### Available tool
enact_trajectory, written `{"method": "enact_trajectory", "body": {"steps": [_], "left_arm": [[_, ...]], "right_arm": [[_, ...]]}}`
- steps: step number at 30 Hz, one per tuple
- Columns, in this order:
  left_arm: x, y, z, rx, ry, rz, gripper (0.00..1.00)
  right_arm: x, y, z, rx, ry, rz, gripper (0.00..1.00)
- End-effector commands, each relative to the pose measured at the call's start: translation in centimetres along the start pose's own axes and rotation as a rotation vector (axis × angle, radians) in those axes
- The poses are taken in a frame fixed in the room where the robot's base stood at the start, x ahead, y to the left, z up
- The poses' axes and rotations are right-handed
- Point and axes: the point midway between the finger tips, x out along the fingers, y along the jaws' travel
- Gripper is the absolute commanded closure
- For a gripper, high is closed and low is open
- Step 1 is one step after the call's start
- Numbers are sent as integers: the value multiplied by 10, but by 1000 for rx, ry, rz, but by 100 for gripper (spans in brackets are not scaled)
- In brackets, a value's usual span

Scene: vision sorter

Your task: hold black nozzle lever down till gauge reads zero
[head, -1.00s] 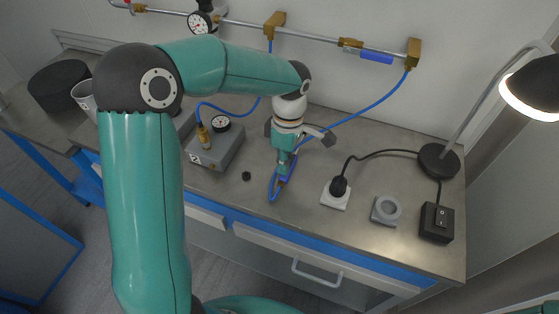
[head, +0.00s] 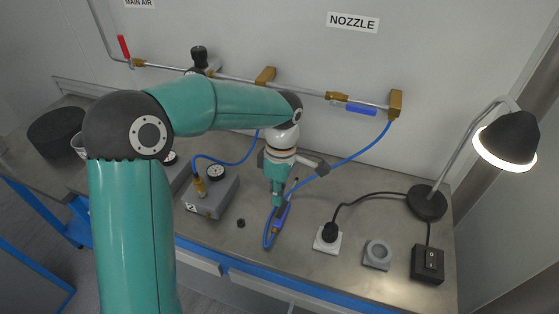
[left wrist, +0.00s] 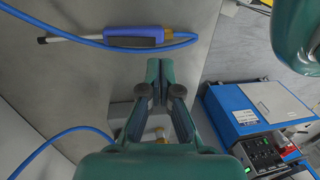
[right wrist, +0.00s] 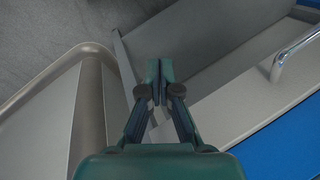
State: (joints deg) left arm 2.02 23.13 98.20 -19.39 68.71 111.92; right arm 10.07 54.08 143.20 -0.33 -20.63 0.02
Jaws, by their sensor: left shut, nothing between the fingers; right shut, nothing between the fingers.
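The blue air nozzle (head: 283,216) lies on the bench with its hose looped beside it. Contact is unclear from the head view. A round gauge (head: 216,172) sits on a grey box; its reading is too small to tell. My right gripper (right wrist: 159,72) is shut and empty.
A grey box marked 2 (head: 212,194), a white socket with a black plug (head: 328,240), a grey ring block (head: 377,255), a black switch (head: 428,262) and a lit lamp (head: 506,141) stand around. A blue-handled valve (head: 361,109) is on the wall pipe below the NOZZLE sign (head: 353,22).

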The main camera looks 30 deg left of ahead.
Motion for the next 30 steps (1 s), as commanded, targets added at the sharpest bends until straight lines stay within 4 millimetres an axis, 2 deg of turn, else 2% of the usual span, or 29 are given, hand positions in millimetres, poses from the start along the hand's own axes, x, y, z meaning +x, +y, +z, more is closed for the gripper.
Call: {"method": "enact_trajectory", "body": {"steps": [1,6,12,18,30], "left_arm": [[-11,2,1,1,-3,11,100],[-48,2,2,2,-2,9,100],[-79,1,0,0,-2,6,100],[-90,0,0,1,-2,3,100],[-90,0,0,1,-1,3,100]], "right_arm": [[6,2,0,1,-2,0,100],[8,3,1,1,-3,0,100],[8,3,1,1,-2,0,100],[8,3,1,1,-2,0,100],[7,3,1,1,-2,0,100]]}}
